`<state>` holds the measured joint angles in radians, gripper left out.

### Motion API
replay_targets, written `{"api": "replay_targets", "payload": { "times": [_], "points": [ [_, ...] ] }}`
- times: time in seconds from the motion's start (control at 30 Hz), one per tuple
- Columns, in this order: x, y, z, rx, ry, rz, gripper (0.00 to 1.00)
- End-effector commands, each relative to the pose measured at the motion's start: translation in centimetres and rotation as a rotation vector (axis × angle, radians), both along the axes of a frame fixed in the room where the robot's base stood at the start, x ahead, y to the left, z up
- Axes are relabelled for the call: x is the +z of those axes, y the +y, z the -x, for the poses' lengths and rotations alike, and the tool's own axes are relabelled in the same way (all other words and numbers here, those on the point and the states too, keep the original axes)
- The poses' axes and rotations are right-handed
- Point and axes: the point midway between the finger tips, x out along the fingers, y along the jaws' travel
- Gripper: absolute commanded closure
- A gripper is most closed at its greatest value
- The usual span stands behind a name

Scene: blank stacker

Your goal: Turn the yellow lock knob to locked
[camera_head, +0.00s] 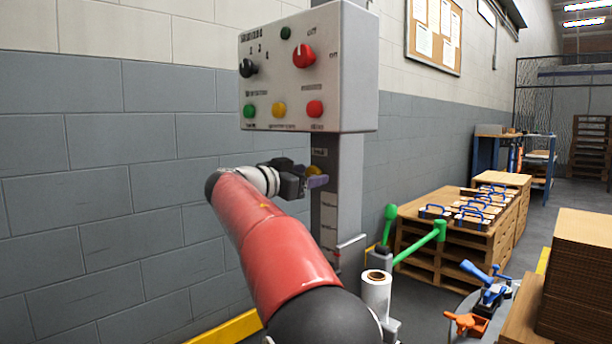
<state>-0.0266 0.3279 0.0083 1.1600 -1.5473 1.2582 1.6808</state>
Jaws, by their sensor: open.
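The yellow lock knob (313,170) shows on the grey post (349,190) below the control box, partly hidden by my gripper. My gripper (316,180) is at the post, right by the knob. Its jaws are open. I cannot tell whether the fingers stand around the knob or touch it. The knob's pointing direction is hidden.
The control box (357,70) with coloured buttons and knobs hangs just above my gripper. Green-handled levers (420,246) and a white roll (376,294) stand at the lower right. Pallets (450,250) with blue-handled parts are behind. A block wall is at left.

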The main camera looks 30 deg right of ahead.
Motion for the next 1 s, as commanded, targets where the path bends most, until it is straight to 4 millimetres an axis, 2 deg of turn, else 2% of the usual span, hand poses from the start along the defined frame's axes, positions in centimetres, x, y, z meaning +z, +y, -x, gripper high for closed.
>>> {"api": "replay_targets", "payload": {
  "times": [0.17,0.5,0.77,1.0],
  "points": [
    [-0.02,0.02,-0.01,0.0,0.0,0.0,0.44],
    [-0.03,0.05,0.0,0.0,0.0,-0.001,0.87],
    [-0.04,0.1,-0.02,0.001,0.026,0.008,0.87],
    [-0.07,0.14,-0.04,0.002,0.137,0.049,0.87]
  ]
}}
